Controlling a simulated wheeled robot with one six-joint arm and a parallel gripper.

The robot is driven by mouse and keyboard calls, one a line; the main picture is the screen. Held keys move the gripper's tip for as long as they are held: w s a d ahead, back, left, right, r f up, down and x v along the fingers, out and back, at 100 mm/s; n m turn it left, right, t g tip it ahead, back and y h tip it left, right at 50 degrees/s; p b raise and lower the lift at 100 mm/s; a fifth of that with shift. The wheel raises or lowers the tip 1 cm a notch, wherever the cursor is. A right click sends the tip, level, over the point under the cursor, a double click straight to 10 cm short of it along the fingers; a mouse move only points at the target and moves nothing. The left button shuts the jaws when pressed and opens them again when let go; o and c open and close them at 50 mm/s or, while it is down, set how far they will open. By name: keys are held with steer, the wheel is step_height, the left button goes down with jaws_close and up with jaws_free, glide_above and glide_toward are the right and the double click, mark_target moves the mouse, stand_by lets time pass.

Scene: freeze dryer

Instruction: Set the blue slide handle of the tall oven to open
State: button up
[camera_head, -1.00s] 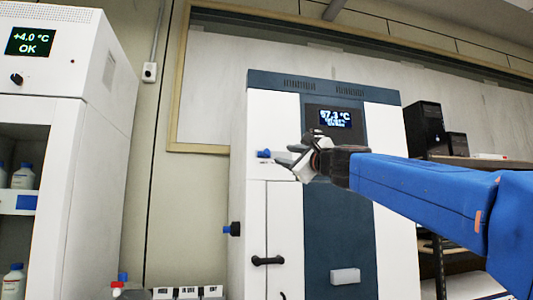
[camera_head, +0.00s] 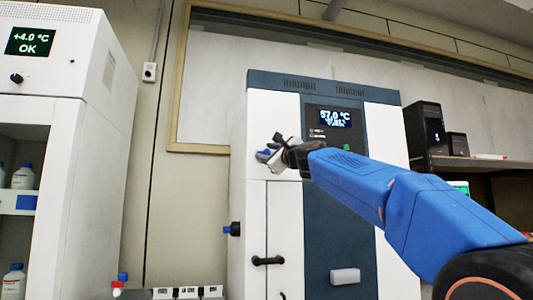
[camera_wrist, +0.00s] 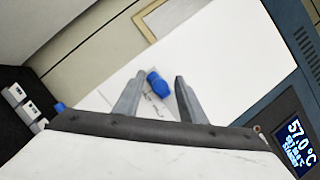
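The tall oven (camera_head: 283,215) is white with a dark blue middle panel and a display reading about 57 °C. Its small blue handle (camera_head: 263,155) sits on the upper left of the white front, partly hidden by my gripper (camera_head: 274,152) in the head view. In the wrist view, the blue handle (camera_wrist: 157,84) shows between the two spread fingers of my gripper (camera_wrist: 160,76), with white surface visible on both sides of it. My gripper is open. I cannot tell whether a finger touches the handle.
A black knob with a blue end (camera_head: 232,229) sticks out of the oven's left side. A black door handle (camera_head: 267,260) is lower on the front. A white cabinet with bottles (camera_head: 65,150) stands at the left. Shelves with a black box (camera_head: 424,129) stand at the right.

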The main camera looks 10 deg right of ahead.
steer(key=shift+w, duration=0.15)
jaws_close()
steer(key=d, duration=0.8)
steer(key=shift+d, duration=0.1)
jaws_free()
steer(key=shift+d, duration=0.15)
steer(key=v, duration=1.7)
